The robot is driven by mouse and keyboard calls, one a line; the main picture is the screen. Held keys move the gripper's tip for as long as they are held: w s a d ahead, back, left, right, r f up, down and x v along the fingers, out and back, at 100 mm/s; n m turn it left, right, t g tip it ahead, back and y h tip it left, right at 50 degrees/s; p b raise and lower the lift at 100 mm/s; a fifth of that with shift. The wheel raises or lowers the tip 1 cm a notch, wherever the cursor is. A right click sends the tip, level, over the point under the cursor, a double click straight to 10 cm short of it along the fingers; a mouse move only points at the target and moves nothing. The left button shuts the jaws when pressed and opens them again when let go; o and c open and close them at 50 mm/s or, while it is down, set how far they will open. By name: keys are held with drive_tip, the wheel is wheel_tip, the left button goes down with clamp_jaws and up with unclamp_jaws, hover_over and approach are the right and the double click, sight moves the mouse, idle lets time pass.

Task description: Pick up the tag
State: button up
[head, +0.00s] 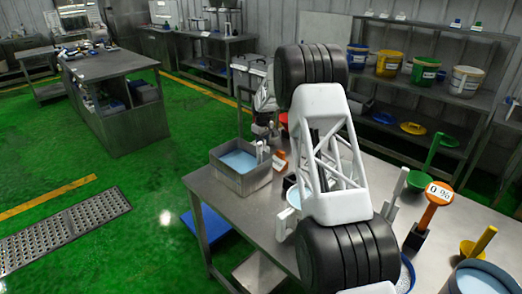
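Two things here could be the tag, and I cannot tell which it is. One is an orange round-headed piece (438,194) with a white label reading "0 %", upright on a dark block on the steel table (235,212). The other is a small orange-and-white piece (280,160) right of the grey metal tub. My gripper (263,131) seems to be the dark end just behind the tub, near the small orange piece and far from the "0 %" piece. My arm covers much of it, so its fingers and any grasp are unclear.
The grey metal tub (241,170) holds pale blue liquid on the table's left. A green-handled tool (432,155), a yellow-handled tool (481,242) and a blue-filled drum (482,279) stand at right. Shelves with buckets (467,81) are behind. My arm hides the table's middle.

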drive_tip(key=shift+c, duration=0.3)
clamp_jaws()
drive_tip(key=shift+r, duration=5)
